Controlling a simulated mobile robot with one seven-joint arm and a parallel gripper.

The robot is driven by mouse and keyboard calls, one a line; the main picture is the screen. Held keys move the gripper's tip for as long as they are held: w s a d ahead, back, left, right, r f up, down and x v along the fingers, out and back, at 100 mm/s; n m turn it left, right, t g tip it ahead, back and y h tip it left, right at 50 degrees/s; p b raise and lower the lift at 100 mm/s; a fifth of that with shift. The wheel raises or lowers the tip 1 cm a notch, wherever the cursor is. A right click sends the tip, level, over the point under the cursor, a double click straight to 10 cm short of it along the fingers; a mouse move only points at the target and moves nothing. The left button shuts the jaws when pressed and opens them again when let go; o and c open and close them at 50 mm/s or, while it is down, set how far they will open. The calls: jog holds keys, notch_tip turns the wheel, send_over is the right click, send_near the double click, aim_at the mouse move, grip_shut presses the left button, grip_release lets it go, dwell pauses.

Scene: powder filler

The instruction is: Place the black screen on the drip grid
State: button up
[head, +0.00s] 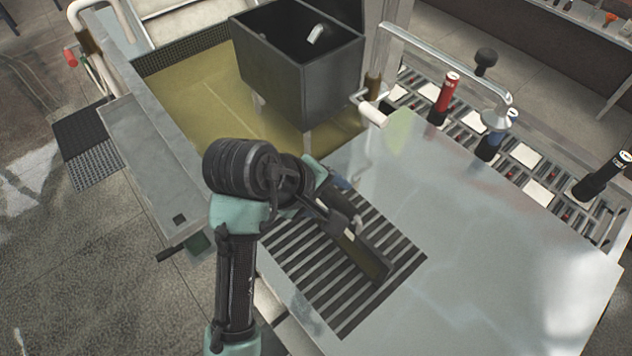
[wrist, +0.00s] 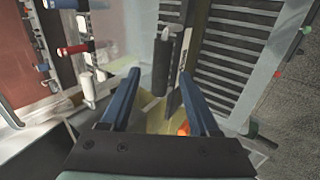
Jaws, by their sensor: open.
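The drip grid (head: 312,262) is a panel of dark slots and pale bars in the pale worktop. In the wrist view the slotted grid (wrist: 238,50) is at upper right. A dark flat slab, apparently the black screen (head: 366,262), rests on or just over the grid's right half. In the wrist view a dark upright bar (wrist: 161,66), perhaps the same screen, shows ahead between the fingertips. My gripper (head: 345,218) is above the grid at the slab's upper end. In the wrist view its blue fingers (wrist: 159,75) are spread apart. Contact is unclear.
A dark hopper (head: 300,70) stands over a yellow-floored basin (head: 200,85) at upper left. A metal tap bar (head: 445,62) and several dark and red cylinders line the right edge. The worktop (head: 490,265) right of the grid is clear.

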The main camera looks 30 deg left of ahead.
jog(key=v, duration=0.7)
jog(key=w+d+r+m+t+y, duration=0.1)
jog(key=w+d+r+m+t, duration=0.25)
jog(key=r, duration=0.45)
jog(key=w+d+r+m+t, duration=0.2)
jog(key=w+d+r+t, duration=0.15)
jog(key=r, duration=0.45)
jog(key=w+d+r+m+t+y, duration=0.1)
jog(key=w+d+r+m+t, duration=0.15)
jog(key=w+r+t, duration=0.4)
jog(key=s+d+r+m+t, duration=0.3)
jog(key=s+r, duration=0.3)
jog(key=r, duration=0.5)
jog(key=s+d+r+m+t, duration=0.3)
jog(key=s+r, duration=0.4)
jog(key=r, duration=0.4)
jog(key=shift+d+r+t, duration=0.15)
jog(key=shift+d+t, duration=0.35)
jog(key=shift+t, duration=0.25)
jog(key=shift+s, duration=0.1)
